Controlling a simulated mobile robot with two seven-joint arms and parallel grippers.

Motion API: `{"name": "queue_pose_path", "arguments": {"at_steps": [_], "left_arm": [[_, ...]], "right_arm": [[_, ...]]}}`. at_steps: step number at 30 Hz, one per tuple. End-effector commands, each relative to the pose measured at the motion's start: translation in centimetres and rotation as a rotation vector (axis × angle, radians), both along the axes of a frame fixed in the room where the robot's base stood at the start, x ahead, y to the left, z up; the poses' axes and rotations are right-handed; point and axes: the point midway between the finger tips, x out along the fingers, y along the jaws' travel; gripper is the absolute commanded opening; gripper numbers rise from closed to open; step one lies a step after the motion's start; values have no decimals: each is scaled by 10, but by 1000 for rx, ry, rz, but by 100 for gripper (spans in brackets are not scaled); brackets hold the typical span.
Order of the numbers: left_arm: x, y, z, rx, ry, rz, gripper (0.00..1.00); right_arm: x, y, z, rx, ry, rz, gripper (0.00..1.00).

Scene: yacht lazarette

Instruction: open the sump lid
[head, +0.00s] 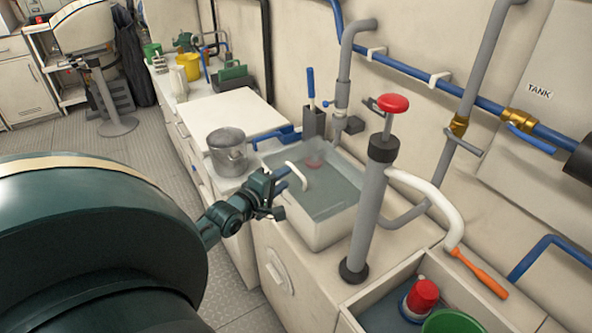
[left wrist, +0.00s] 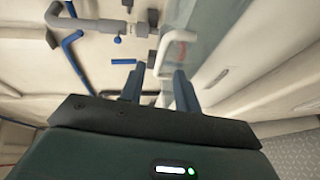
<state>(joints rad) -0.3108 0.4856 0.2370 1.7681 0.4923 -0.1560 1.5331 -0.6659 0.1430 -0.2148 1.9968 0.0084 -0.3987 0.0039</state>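The sump lid (head: 335,192) is a clear, bluish plate lying on the white sump box (head: 335,232). A white arched handle (head: 297,175) stands at its left side. My left gripper (head: 282,178) is open, just left of the handle in the head view. In the left wrist view, the gripper's blue fingers (left wrist: 160,70) are spread, and the white handle (left wrist: 176,37) shows ahead, with one leg in line with the gap. I cannot tell whether the fingers reach around it. A reddish thing shows blurred through the lid. My right gripper is not in view.
A grey pump with a red knob (head: 393,103) stands right of the sump box. A metal pot (head: 227,150) stands on the counter behind my left gripper. An open bin (head: 385,308) holding a red-topped item is at the front right. Blue pipes run along the wall.

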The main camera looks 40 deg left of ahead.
Motion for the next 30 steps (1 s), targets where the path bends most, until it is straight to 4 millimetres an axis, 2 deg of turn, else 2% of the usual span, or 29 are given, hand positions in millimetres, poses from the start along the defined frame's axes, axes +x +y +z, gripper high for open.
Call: {"name": "queue_pose_path", "arguments": {"at_steps": [1,6,12,23,30], "left_arm": [[11,1,-1,1,-2,0,32],[41,5,-6,2,-2,-1,32],[60,7,-11,2,0,-1,32],[65,7,-12,3,1,-1,32],[64,7,-12,2,1,-1,14]], "right_arm": [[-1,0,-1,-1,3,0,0],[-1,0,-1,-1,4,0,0],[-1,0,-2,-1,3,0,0],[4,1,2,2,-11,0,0],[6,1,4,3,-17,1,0]]}}
